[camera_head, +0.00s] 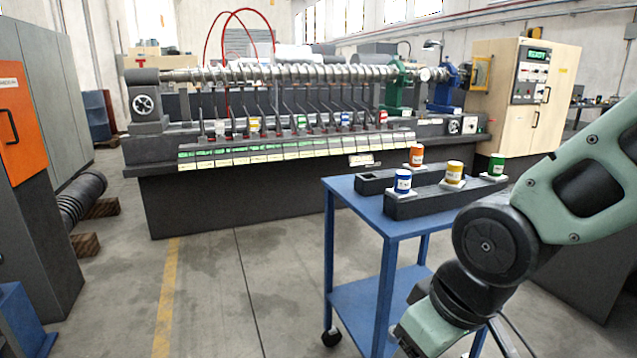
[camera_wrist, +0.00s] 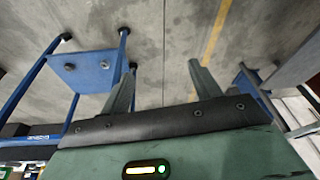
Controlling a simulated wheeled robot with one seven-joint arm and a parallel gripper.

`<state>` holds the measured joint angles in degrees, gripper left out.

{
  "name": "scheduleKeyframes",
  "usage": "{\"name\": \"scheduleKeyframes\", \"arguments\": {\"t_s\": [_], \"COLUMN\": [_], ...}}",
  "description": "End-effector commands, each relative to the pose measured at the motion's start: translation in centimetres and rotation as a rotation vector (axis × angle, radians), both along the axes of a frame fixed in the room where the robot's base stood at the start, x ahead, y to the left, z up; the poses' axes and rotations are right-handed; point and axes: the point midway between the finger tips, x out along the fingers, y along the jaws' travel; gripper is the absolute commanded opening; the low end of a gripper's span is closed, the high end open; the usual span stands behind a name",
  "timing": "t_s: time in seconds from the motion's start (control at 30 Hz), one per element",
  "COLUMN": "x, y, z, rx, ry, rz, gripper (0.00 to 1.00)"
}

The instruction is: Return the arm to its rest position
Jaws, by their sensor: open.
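My arm comes in from the right edge of the head view and bends down in front of the blue cart (camera_head: 378,208). Its gripper end runs off the bottom of that view, so the fingers are hidden there. In the wrist view my gripper (camera_wrist: 162,78) has its two fingers spread apart, with only bare floor between them. It holds nothing. The wrist camera looks down at the concrete floor.
The cart carries dark trays (camera_head: 440,200) with blue, orange, yellow and green containers. Behind it stands a long machine (camera_head: 230,195) with a horizontal screw. An orange-doored cabinet (camera_head: 18,125) is at left. The floor (camera_head: 215,290) left of the cart is clear.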

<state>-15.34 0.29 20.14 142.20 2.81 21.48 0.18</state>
Motion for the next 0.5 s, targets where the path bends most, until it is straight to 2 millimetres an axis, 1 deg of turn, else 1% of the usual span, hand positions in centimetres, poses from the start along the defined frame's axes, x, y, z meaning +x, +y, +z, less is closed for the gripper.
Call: {"name": "scheduleKeyframes", "arguments": {"t_s": [0.03, 0.1, 0.17, 0.2, 0.23, 0.27, 0.3, 0.47, 0.5], "x": [-2.4, -5.5, -8.0, -9.7, -10.7, -10.2, -10.1, -10.0, -10.0], "y": [0.0, -0.4, -0.8, -1.2, -1.5, -1.4, -1.4, -1.4, -1.4], "z": [0.1, 0.1, 0.1, 0.2, 0.5, 1.9, 2.8, 6.1, 7.1], "rx": [-0.029, -0.070, -0.107, -0.131, -0.148, -0.142, -0.140, -0.139, -0.139], "ry": [0.041, 0.105, 0.158, 0.191, 0.213, 0.210, 0.208, 0.206, 0.206], "rz": [0.029, 0.061, 0.087, 0.105, 0.115, 0.106, 0.104, 0.102, 0.102], "gripper": [0.63, 0.63, 0.63, 0.63, 0.63, 0.63, 0.63, 0.63, 0.63]}}
